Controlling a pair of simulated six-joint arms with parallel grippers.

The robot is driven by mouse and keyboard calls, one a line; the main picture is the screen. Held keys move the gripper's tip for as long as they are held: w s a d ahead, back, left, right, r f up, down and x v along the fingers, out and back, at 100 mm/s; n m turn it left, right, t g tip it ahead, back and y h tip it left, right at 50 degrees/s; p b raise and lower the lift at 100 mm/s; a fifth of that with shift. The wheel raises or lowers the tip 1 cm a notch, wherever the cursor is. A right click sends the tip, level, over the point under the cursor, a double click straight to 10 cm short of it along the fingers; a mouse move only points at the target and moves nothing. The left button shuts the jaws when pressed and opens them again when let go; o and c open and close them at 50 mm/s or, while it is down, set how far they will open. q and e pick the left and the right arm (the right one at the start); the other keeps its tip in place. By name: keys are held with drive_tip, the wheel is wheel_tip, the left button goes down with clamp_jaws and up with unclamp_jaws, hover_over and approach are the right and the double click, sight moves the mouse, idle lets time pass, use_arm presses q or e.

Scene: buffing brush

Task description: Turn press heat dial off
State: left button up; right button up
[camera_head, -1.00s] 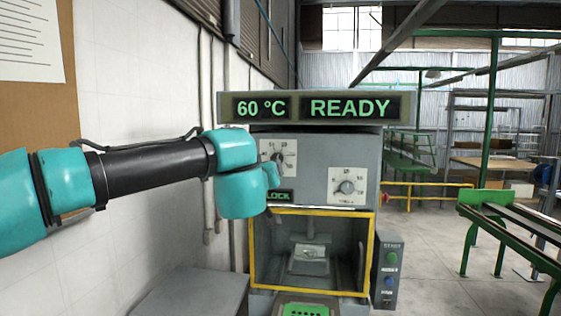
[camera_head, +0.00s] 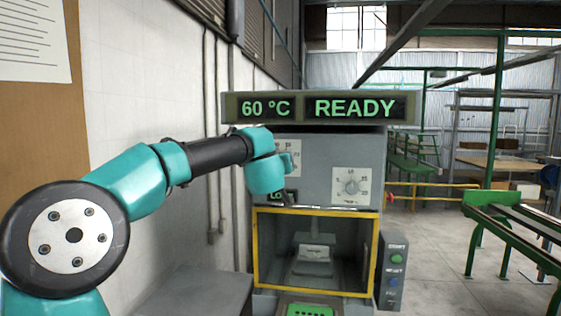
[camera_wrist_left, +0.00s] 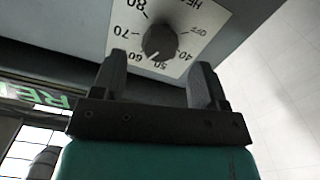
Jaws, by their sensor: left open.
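The heat dial (camera_wrist_left: 160,42) is a dark round knob on a white plate (camera_wrist_left: 190,14) marked OFF and with numbers from 40 to 80, in the left wrist view. My right gripper is not in view.
The press display (camera_head: 318,107) reads 60 °C and READY. A second dial (camera_head: 351,187) is on the panel to the right. Below is the yellow-framed press opening (camera_head: 256,250). A button box (camera_head: 393,270) stands at its right. A white wall is on the left.

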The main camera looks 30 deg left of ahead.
use_arm(q)
drive_tip(key=shift+x, duration=1.85)
drive_tip(key=shift+c, duration=0.2)
drive_tip(key=c, duration=0.9)
